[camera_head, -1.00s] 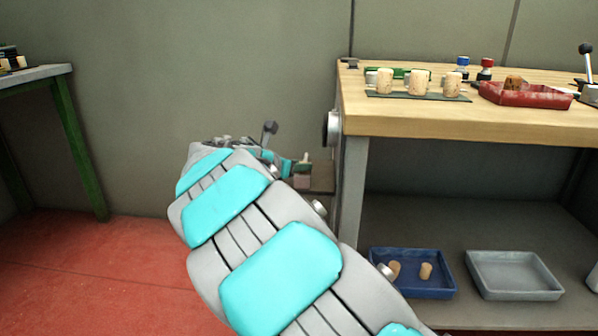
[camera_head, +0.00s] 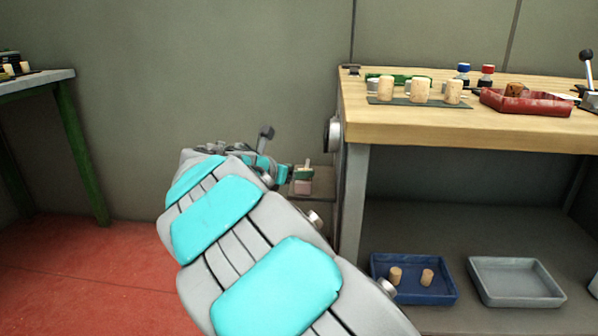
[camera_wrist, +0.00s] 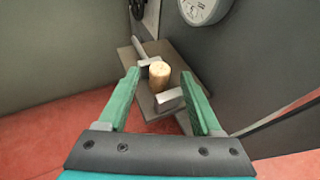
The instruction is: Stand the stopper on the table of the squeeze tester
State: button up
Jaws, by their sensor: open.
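The stopper (camera_wrist: 160,75), a pale cork cylinder, stands upright on the grey table (camera_wrist: 143,98) of the squeeze tester in the wrist view. It is between two pale metal jaw blocks, one behind it and one (camera_wrist: 170,100) in front. My gripper (camera_wrist: 160,74) is open, with a green finger on each side of the stopper and visible gaps between them. In the head view my arm hides most of the gripper and tester; the stopper is hard to make out there.
The tester's round dial (camera_wrist: 203,6) is on the dark wall beside the table. The wooden bench (camera_head: 440,122) at right holds several corks, a red tray (camera_head: 525,104) and small bottles. A blue tray (camera_head: 415,294) with two corks and a grey tray (camera_head: 515,285) are on the shelf below.

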jog(key=v, duration=1)
jog(key=shift+p, duration=0.45)
dwell(0.5)
